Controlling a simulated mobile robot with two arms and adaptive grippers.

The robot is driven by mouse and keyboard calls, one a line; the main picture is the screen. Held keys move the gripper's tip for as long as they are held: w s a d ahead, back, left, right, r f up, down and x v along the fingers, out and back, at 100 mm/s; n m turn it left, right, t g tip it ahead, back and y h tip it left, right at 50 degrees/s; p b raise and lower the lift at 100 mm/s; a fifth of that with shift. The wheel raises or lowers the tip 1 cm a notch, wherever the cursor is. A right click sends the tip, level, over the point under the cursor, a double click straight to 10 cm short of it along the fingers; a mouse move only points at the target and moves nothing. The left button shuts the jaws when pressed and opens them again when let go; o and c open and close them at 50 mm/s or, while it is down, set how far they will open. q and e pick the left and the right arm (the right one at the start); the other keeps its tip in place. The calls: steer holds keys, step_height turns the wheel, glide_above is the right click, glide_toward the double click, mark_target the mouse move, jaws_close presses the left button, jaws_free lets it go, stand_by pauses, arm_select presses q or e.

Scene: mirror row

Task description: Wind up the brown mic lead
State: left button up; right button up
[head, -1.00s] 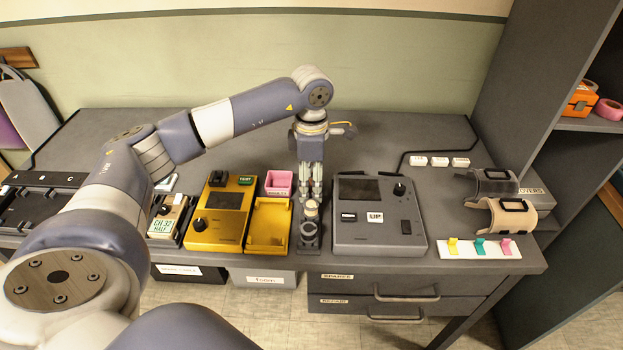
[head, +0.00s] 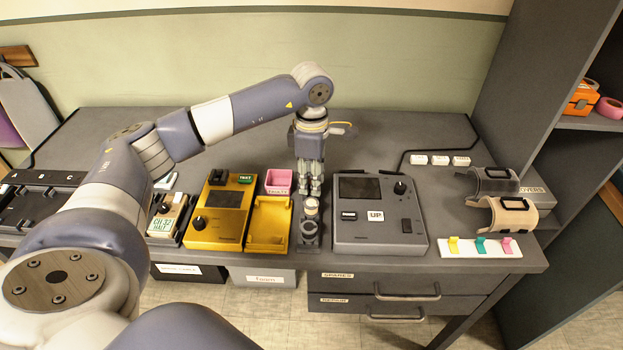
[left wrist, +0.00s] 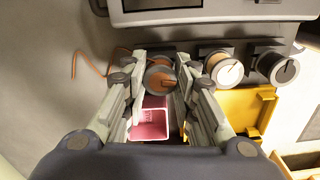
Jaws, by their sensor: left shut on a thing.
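My left gripper (head: 311,190) points down over the far end of a row of small reels between the yellow tray and the grey console. In the left wrist view its fingers (left wrist: 155,80) are shut on a reel with a brown core (left wrist: 161,80). A thin brown lead (left wrist: 92,62) trails loosely from that side across the grey bench top. In the head view my fingers hide the brown reel. Two other reels, one tan-brown with a pale face (left wrist: 226,70) and one dark (left wrist: 279,68), stand in the same row. My right gripper is not in view.
The grey console (head: 380,215) stands close on the right of the reels. The yellow tray (head: 268,225) and pink bin (head: 279,182) are close on the left. A yellow tester (head: 220,212) stands farther left. The bench is clear behind.

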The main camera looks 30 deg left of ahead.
arm_select(q)
steer(key=shift+f+m, duration=0.15)
steer(key=shift+m, duration=0.45)
steer(key=m+b, duration=0.1)
steer(key=m, duration=0.4)
steer(key=shift+m+b, duration=0.3)
steer(key=m+b, duration=0.1)
steer(key=m, duration=0.8)
steer(key=shift+m+b, duration=0.35)
steer(key=shift+m, duration=0.05)
steer(key=o, duration=0.8)
steer(key=shift+o, duration=1.2)
